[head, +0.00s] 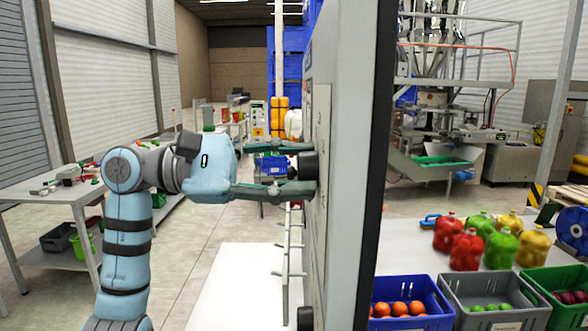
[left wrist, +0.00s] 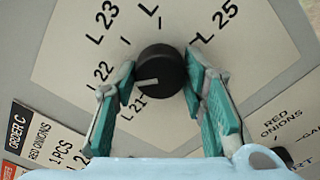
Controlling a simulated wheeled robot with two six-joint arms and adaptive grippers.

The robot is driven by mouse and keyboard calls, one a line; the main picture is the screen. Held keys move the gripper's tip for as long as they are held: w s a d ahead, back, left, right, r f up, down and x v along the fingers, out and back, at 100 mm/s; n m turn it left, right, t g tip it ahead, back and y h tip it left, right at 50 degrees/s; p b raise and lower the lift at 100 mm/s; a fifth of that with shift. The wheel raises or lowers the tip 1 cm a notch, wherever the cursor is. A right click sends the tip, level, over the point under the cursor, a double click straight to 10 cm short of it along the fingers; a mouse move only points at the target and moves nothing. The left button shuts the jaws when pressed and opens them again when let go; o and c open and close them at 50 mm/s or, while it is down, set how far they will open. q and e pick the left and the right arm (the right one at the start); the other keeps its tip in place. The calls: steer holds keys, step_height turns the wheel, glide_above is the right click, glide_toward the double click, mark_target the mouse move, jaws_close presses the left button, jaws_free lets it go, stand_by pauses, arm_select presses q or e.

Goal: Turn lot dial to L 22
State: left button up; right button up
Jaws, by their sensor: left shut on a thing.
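The lot dial (left wrist: 160,72) is a round black knob with a white pointer line, on a pale panel plate (left wrist: 75,45). The pointer aims left and slightly down, toward the left finger near the L 22 label (left wrist: 100,74). The L 21 label (left wrist: 136,107) is just below; any tick at the pointer's end is hidden by the finger. My left gripper (left wrist: 160,85) is shut on the dial, one teal finger on each side. In the head view my left gripper (head: 296,172) reaches the dial (head: 309,165) side-on. My right gripper is not in view.
The upright grey panel (head: 345,120) fills the middle. Another black knob (head: 305,318) and a rack with pegs (head: 288,255) are below the dial. A table (head: 60,192) stands at left. Crates (head: 412,290) and coloured jugs (head: 467,250) are at right, beyond the panel.

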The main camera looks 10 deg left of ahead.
arm_select(q)
steer(key=o, duration=1.2)
steer(key=shift+c, duration=0.2)
steer(key=v, duration=1.1)
steer(key=shift+a, duration=0.4)
